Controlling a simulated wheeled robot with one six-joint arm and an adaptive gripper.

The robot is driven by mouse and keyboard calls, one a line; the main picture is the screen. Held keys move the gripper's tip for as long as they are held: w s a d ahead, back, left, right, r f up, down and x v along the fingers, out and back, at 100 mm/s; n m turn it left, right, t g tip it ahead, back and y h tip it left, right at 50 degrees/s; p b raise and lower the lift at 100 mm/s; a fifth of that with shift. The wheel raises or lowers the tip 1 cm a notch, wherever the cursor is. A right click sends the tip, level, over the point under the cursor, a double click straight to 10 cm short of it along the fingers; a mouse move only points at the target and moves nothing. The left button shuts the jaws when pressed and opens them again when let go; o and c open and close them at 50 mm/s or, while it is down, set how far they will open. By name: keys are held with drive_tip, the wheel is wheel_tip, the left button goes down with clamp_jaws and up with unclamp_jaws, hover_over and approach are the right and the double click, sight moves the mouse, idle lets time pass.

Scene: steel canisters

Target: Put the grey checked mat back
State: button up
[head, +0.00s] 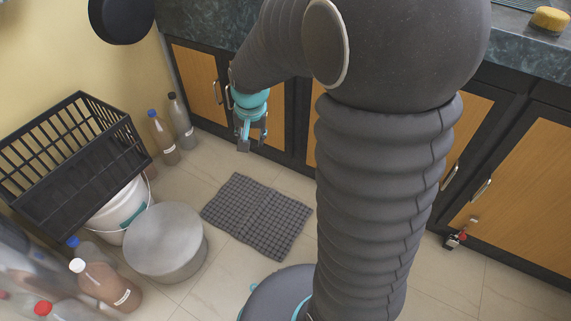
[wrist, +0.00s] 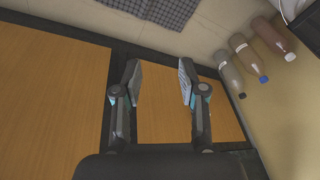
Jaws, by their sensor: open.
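The grey checked mat (head: 258,215) lies flat on the tiled floor in the head view, with a crease line across its middle. It also shows at the top of the wrist view (wrist: 158,8), cut off by the frame edge. My gripper (head: 249,145) is beyond the mat, close to the cabinet fronts, apart from the mat and above the floor. In the wrist view my gripper (wrist: 158,66) has its two fingers spread, with nothing between them but the cabinet door (wrist: 170,105) behind.
A steel canister (head: 165,240) stands left of the mat, by a white bucket (head: 120,207) under a black crate (head: 70,150). Bottles (head: 163,138) stand by the wall; more (head: 105,287) are at lower left. Cabinets (head: 515,195) line the back.

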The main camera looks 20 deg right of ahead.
drive_tip(key=s+r+n+t, duration=0.1)
drive_tip(key=s+r+n, duration=0.1)
drive_tip(key=s+r, duration=0.4)
drive_tip(key=s+r+n+t, duration=0.1)
drive_tip(key=s+r+n, duration=0.2)
drive_tip(key=s, duration=1.3)
drive_tip(key=shift+r+t, duration=0.3)
drive_tip(key=shift+r, duration=1.3)
